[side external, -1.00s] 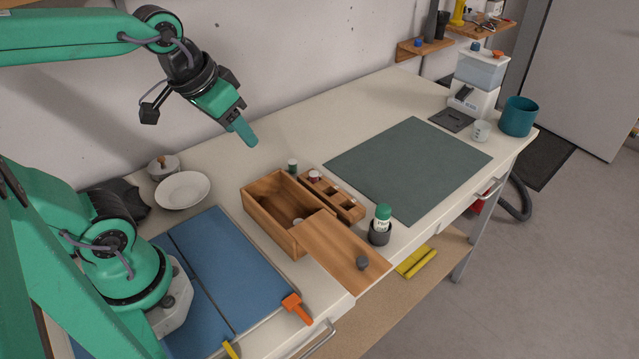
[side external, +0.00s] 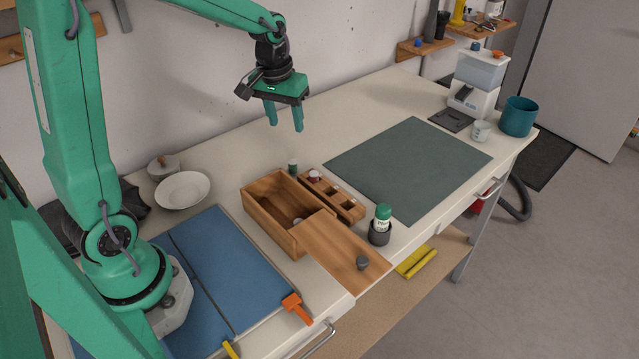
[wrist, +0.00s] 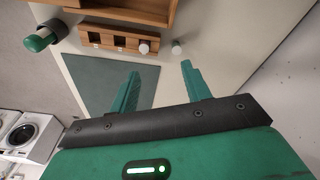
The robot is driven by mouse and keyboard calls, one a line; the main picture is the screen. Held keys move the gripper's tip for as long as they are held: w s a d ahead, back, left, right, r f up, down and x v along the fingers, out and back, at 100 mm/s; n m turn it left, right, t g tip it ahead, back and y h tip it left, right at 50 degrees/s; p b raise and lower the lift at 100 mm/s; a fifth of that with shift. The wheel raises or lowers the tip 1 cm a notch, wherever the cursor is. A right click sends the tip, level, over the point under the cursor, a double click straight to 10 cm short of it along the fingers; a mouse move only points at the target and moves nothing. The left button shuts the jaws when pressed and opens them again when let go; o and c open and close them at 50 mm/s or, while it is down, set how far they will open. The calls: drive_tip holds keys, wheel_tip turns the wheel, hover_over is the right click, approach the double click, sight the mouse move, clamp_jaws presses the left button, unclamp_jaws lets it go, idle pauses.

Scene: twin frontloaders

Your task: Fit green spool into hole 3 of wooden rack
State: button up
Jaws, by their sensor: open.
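The green spool (side external: 293,167), small and dark green with a pale top, stands upright on the table beside the left end of the wooden rack (side external: 347,210). In the wrist view the spool (wrist: 177,48) shows its pale end, just right of the rack (wrist: 106,46). A red spool with a white top (side external: 315,175) sits in the rack's left-end hole; its white top (wrist: 145,47) shows in the wrist view. Other square holes look empty; no hole numbers are readable. My gripper (side external: 285,126) is open and empty, fingers pointing down, above and behind the green spool.
A wooden box (side external: 262,218) with its lid (side external: 340,255) slid out stands close beside the rack. A green-capped bottle (side external: 382,216) stands in a dark cup in front. A dark green mat (side external: 410,165) lies right; a white bowl (side external: 183,190) stands left.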

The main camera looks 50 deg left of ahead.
drive_tip(key=n+g, duration=0.2)
hover_over(293, 161)
wheel_tip(293, 161, down, 10)
drive_tip(key=shift+a+f, duration=0.1)
drive_tip(key=shift+s+f, duration=0.1)
drive_tip(key=shift+f, duration=3.8)
clamp_jaws()
drive_tip(key=shift+r, duration=0.15)
drive_tip(key=shift+r, duration=0.5)
drive_tip(key=r, duration=0.3)
drive_tip(key=shift+d+r, duration=0.15)
drive_tip(key=shift+d, duration=0.2)
drive_tip(key=s+d+r, duration=0.3)
drive_tip(key=d+r, duration=0.3)
drive_tip(key=d, duration=0.5)
drive_tip(key=shift+r, duration=0.2)
